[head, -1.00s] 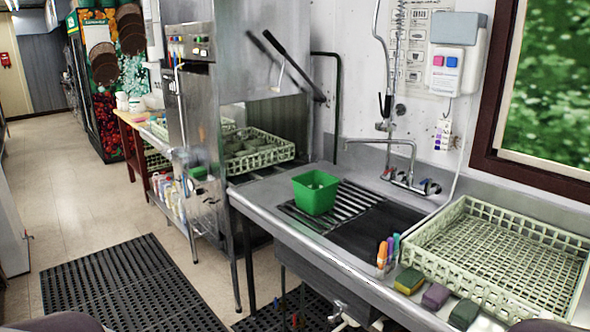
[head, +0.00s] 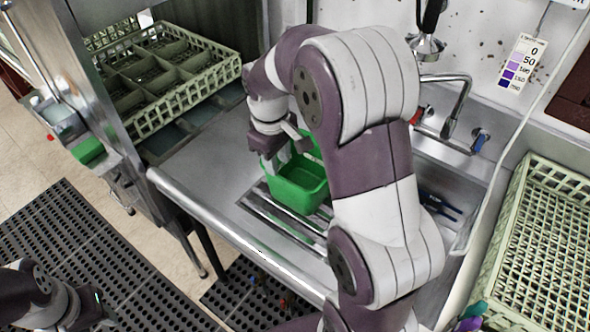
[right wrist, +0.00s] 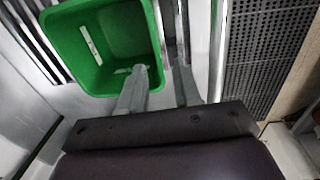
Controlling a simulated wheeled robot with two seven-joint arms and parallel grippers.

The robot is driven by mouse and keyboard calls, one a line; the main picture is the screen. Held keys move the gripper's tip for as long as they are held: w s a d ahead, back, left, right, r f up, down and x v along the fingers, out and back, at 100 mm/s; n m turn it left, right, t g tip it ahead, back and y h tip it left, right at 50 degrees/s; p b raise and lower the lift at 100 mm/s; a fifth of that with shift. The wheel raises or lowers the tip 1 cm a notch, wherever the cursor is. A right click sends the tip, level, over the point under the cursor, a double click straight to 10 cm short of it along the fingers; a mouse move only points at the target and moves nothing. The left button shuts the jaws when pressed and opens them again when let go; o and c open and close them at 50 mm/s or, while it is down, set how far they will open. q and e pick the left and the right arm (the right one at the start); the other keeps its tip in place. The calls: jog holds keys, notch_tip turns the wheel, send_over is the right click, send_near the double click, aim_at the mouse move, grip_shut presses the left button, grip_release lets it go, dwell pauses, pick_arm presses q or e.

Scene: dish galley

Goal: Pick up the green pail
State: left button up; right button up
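The green pail (head: 296,192) stands upright on the metal slats of the sink counter, open at the top. It also shows in the right wrist view (right wrist: 92,50), looking empty apart from pale marks on its inner walls. My right gripper (head: 280,150) is at the pail's rim. In the right wrist view its two fingers (right wrist: 158,72) are apart, one inside the pail and one outside, with the wall between them and a gap showing. My left gripper (head: 85,308) is low at the left, away from the pail; its fingers are not clear.
A pale green dish rack (head: 215,72) with compartments stands at the upper left. Another rack (head: 545,250) is at the right. A faucet (head: 455,105) and hanging spray head (head: 427,45) are behind the sink. The steel counter edge (head: 235,240) runs in front, with black mats (head: 70,240) below.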

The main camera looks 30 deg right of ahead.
send_over(285, 186)
notch_tip(285, 186, down, 6)
jog(key=r, duration=0.1)
jog(key=f, duration=0.3)
jog(key=f+p, duration=0.1)
jog(key=f, duration=0.2)
jog(key=shift+w+d, duration=0.1)
jog(key=shift+w, duration=0.1)
jog(key=shift+f, duration=0.15)
pick_arm(q)
jog(key=shift+s+r, duration=0.3)
jog(key=shift+r, duration=0.2)
jog(key=shift+s+r, duration=0.25)
jog(key=shift+r, duration=0.25)
pick_arm(e)
jog(key=shift+s, duration=0.15)
grip_shut()
